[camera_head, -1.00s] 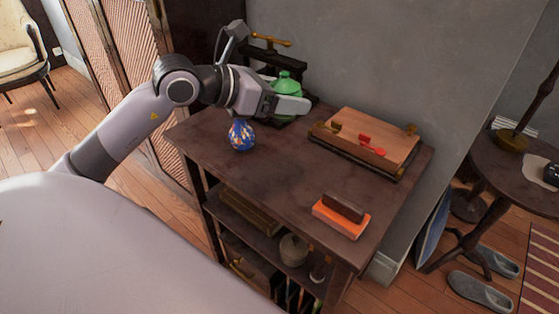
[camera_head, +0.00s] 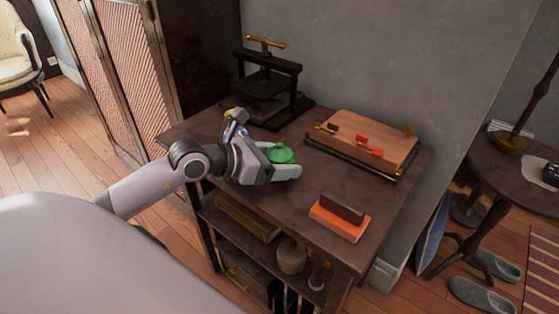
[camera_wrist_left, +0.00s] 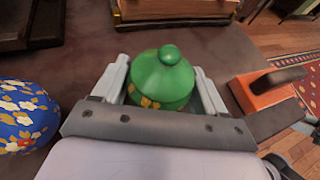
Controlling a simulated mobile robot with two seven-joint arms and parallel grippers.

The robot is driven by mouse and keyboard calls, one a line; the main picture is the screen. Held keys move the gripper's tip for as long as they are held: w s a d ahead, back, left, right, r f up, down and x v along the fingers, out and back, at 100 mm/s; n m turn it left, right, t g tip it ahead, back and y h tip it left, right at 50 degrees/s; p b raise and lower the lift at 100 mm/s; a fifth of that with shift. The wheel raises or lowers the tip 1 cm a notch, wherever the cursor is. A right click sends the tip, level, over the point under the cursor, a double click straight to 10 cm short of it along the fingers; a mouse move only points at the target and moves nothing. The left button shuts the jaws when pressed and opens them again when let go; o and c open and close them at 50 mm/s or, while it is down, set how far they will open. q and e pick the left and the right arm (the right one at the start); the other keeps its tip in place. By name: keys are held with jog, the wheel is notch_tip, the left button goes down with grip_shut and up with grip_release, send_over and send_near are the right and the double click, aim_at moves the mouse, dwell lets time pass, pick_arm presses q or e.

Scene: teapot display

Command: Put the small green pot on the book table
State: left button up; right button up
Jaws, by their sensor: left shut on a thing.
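The small green pot (camera_head: 281,154) has a domed lid with a round knob and gold decoration low on its side. My left gripper (camera_head: 286,170) is shut on it, with one finger on each side. The left wrist view shows the pot (camera_wrist_left: 162,80) upright between the fingers. The book table (camera_head: 285,205) is the dark wooden table with shelves beneath the pot. I cannot tell whether the pot's base touches the tabletop. My right gripper is not in view.
A blue floral vase (camera_wrist_left: 27,117) stands left of the gripper, mostly hidden in the head view. A book press (camera_head: 268,80) stands at the back. A wooden board with tools (camera_head: 375,135) and an orange block (camera_head: 340,219) are to the right. Bare tabletop lies between.

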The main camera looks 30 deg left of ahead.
pick_arm(q)
jog(key=o, duration=0.7)
jog(key=shift+f, duration=0.1)
jog(key=o, duration=0.5)
jog(key=shift+r, duration=0.2)
jog(key=shift+p+v, duration=0.5)
jog(key=shift+v, duration=5.5)
jog(key=shift+a, duration=0.1)
jog(key=shift+f, duration=0.1)
